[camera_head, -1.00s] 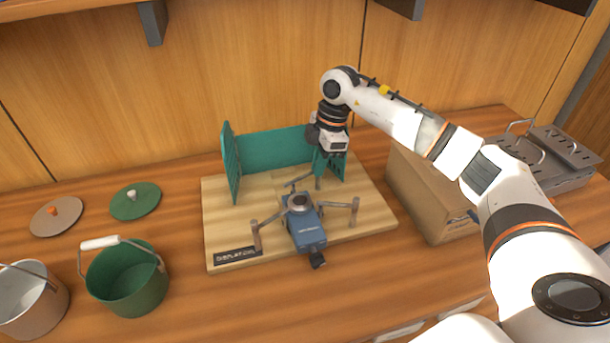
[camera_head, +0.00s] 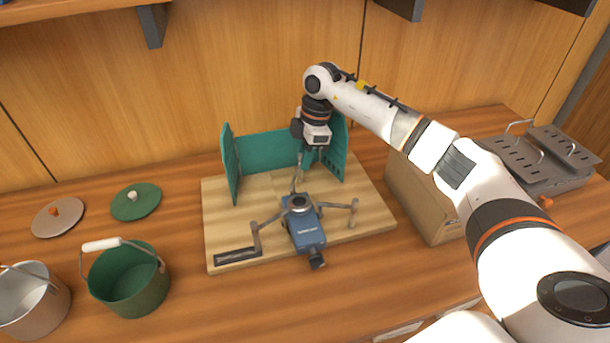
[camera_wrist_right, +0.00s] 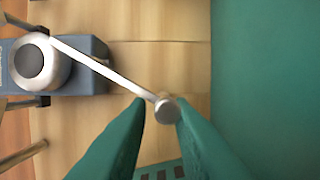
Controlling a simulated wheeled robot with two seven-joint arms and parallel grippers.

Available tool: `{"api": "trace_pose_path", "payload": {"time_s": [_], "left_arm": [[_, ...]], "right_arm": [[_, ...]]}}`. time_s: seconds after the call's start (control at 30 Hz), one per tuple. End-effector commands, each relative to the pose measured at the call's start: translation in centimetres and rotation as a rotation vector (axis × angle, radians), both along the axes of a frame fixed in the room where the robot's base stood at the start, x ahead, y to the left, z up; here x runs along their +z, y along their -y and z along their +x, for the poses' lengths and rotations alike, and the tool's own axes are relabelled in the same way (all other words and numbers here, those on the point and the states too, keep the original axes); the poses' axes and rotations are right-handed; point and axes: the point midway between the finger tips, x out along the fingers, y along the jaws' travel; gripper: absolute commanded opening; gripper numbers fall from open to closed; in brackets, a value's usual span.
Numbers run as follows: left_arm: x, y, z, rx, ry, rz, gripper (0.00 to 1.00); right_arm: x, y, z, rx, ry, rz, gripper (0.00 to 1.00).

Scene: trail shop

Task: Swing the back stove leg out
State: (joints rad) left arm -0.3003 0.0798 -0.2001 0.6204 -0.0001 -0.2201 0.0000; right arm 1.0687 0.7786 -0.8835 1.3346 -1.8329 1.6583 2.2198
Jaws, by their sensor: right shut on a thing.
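The blue camp stove (camera_head: 308,232) with its round grey burner (camera_head: 298,203) stands on a light wooden board. Its back leg (camera_head: 297,178) points away from the body, towards the green windscreen. In the right wrist view the back leg (camera_wrist_right: 105,68) runs from beside the burner to a round-topped end post (camera_wrist_right: 166,110). My right gripper (camera_wrist_right: 158,112) is shut on that post, with one green finger on each side of it. In the head view the right gripper (camera_head: 301,158) comes down in front of the windscreen. Two other legs (camera_head: 257,238) (camera_head: 352,213) stand out left and right.
The green folding windscreen (camera_head: 270,152) stands close behind the gripper, with side panels left and right. The wooden board (camera_head: 225,200) has bare room left of the stove. A cardboard box (camera_head: 440,215) and a grey metal grill (camera_head: 550,170) are right; pots (camera_head: 130,285) and lids (camera_head: 135,201) are left.

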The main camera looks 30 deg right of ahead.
Motion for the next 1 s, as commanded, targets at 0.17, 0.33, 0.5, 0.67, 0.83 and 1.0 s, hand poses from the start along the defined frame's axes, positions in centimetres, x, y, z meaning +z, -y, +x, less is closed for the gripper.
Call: {"api": "trace_pose_path", "payload": {"time_s": [0.17, 0.33, 0.5, 0.67, 0.83, 1.0], "left_arm": [[0.0, 0.0, 0.0, 0.000, 0.001, 0.000, 0.49], [0.1, 0.0, 0.0, 0.000, 0.001, 0.000, 0.49], [0.3, 0.0, 0.0, 0.000, 0.001, 0.000, 0.49], [0.5, 0.0, 0.0, 0.000, 0.001, 0.000, 0.49], [0.5, 0.0, 0.1, 0.000, 0.002, 0.000, 0.49], [0.5, 0.0, 0.1, 0.000, 0.001, 0.000, 0.49]], "right_arm": [[0.0, -0.3, 0.1, 0.004, 0.001, 0.005, 0.07], [0.0, -0.4, 0.2, 0.004, 0.000, 0.005, 0.07], [0.1, -1.2, 0.7, 0.006, -0.002, 0.006, 0.07], [0.0, -2.0, 1.4, 0.006, -0.003, 0.004, 0.03], [0.0, -1.9, 1.4, 0.005, -0.004, 0.003, 0.30], [0.0, -1.8, 1.4, 0.003, -0.002, 0.002, 0.49]]}}
